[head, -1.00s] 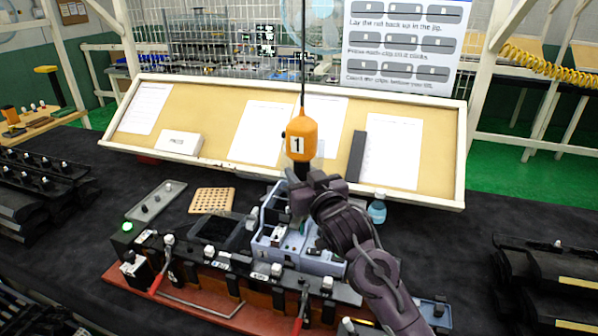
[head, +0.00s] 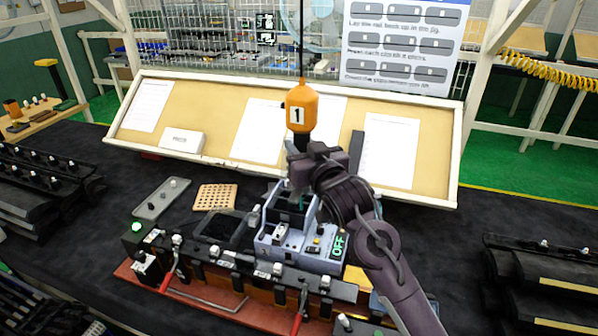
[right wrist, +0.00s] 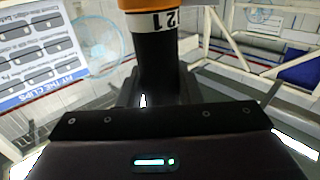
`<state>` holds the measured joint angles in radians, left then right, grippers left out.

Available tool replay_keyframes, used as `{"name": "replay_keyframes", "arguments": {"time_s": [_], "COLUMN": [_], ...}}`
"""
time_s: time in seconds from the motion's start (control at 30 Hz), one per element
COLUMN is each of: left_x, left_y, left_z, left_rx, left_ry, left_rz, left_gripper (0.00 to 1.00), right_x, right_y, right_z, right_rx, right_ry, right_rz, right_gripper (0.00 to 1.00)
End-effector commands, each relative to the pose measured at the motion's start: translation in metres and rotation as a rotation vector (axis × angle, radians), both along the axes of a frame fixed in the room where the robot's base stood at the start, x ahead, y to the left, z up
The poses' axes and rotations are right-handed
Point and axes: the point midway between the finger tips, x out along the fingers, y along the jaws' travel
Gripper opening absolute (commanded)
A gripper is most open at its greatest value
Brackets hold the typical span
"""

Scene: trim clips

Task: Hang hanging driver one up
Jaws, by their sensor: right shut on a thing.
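Hanging driver one is an orange tool (head: 301,108) with a black lower body and a white label reading 1. It is upright on a dark cord (head: 301,45) that runs up out of the head view. My right gripper (head: 305,160) is shut on its black lower part, above the grey-blue holder box (head: 285,241). In the right wrist view the black body of the driver (right wrist: 158,62) stands between the fingers, with the orange part above it cut off by the frame. The driver's lower tip is hidden by the gripper. My left gripper is not in view.
A tilted tan board (head: 225,105) with papers stands behind. A red-based jig (head: 240,306) with clamps lies in front of the box. A perforated tan block (head: 215,197) and a grey tray (head: 161,198) lie to the left. Black rails (head: 540,275) lie at the right.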

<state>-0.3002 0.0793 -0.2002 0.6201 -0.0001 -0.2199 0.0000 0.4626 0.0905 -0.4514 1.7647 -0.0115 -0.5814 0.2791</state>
Motion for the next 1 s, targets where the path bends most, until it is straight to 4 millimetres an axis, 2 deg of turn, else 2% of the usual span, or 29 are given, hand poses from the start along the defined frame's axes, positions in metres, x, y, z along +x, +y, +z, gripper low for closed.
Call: {"name": "replay_keyframes", "arguments": {"time_s": [0.1, 0.47, 0.5, 0.7, 0.87, 1.0], "left_x": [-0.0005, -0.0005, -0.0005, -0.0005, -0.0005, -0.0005], "left_y": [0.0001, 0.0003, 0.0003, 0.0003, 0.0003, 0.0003], "left_z": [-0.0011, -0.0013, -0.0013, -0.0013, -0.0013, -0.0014], "left_rx": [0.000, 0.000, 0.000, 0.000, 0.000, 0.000], "left_ry": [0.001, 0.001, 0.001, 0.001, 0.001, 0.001], "left_rz": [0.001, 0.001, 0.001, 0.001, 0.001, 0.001], "left_gripper": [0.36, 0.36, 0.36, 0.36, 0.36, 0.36], "right_x": [0.0000, -0.0001, -0.0001, -0.0001, -0.0001, 0.0002], "right_y": [-0.0003, -0.0001, -0.0001, -0.0001, -0.0001, -0.0002], "right_z": [0.0051, 0.0043, 0.0042, 0.0040, 0.0040, 0.0017], "right_rx": [0.001, 0.001, 0.001, 0.001, 0.001, -0.002], "right_ry": [-0.001, 0.000, 0.001, 0.001, 0.001, 0.006], "right_rz": [-0.001, 0.000, 0.000, 0.000, 0.000, 0.000], "right_gripper": [0.00, 0.00, 0.33, 0.57, 0.57, 0.73]}}
